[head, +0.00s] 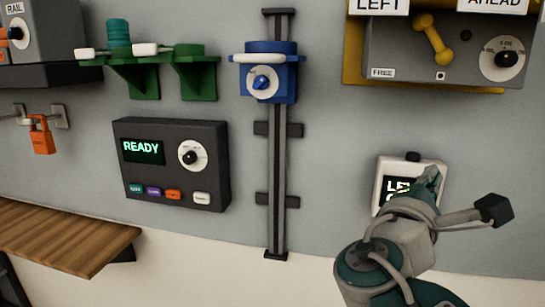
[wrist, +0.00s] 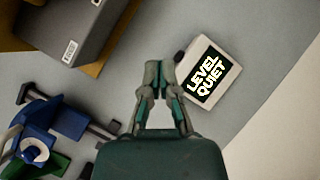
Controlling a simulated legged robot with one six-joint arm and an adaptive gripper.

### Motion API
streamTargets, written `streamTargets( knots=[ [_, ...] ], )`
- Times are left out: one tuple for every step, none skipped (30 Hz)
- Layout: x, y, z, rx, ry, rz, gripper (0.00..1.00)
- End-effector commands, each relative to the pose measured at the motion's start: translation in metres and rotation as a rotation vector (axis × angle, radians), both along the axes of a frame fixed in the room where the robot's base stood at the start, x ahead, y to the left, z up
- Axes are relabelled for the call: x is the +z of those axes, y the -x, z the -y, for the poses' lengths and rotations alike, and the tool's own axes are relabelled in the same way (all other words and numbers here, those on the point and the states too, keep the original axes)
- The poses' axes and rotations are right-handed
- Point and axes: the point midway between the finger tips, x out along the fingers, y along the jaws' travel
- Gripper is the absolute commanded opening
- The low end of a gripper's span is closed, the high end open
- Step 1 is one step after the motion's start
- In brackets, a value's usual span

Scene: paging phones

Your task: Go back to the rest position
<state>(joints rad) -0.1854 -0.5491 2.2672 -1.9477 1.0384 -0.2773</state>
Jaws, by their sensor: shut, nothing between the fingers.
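My gripper (head: 430,182) is at the lower right of the head view, in front of a small white box with a dark screen (head: 388,183). In the wrist view my gripper (wrist: 158,68) is shut and empty, its fingertips together. The white box (wrist: 213,75) stands just right of the fingertips there, and its screen reads "LEVEL QUIET". In the head view my arm hides part of that screen. I cannot tell whether the fingertips touch the box or its dark top knob (head: 412,156).
A vertical rail (head: 280,170) carries a blue holder (head: 268,75) with a dial. A dark panel reading "READY" (head: 170,165) is left of it. A grey box on a yellow mount (head: 430,55) is above my arm. A wooden shelf (head: 60,225) is at lower left. Green brackets (head: 195,70) hang upper left.

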Motion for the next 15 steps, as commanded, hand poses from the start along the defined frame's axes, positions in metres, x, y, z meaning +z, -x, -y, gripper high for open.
streamTargets(
  knots=[
    [-0.016,0.005,0.010,-0.016,-0.098,-0.011,0.00],
    [-0.027,0.008,0.014,-0.025,-0.158,-0.017,0.00],
    [-0.041,0.012,0.019,-0.037,-0.237,-0.022,0.00],
    [-0.051,0.015,0.022,-0.046,-0.298,-0.026,0.00],
    [-0.061,0.018,0.024,-0.056,-0.358,-0.030,0.00],
    [-0.075,0.022,0.026,-0.069,-0.436,-0.034,0.00],
    [-0.086,0.026,0.027,-0.079,-0.497,-0.037,0.00],
    [-0.096,0.029,0.027,-0.090,-0.556,-0.038,0.00],
    [-0.109,0.034,0.027,-0.104,-0.635,-0.040,0.00],
    [-0.119,0.037,0.026,-0.116,-0.695,-0.039,0.00],
    [-0.129,0.041,0.025,-0.129,-0.754,-0.038,0.00],
    [-0.142,0.046,0.023,-0.145,-0.834,-0.038,0.00],
    [-0.151,0.049,0.021,-0.157,-0.894,-0.036,0.00],
    [-0.160,0.053,0.018,-0.169,-0.954,-0.033,0.00],
    [-0.172,0.057,0.014,-0.186,-1.034,-0.029,0.00]
  ],
)
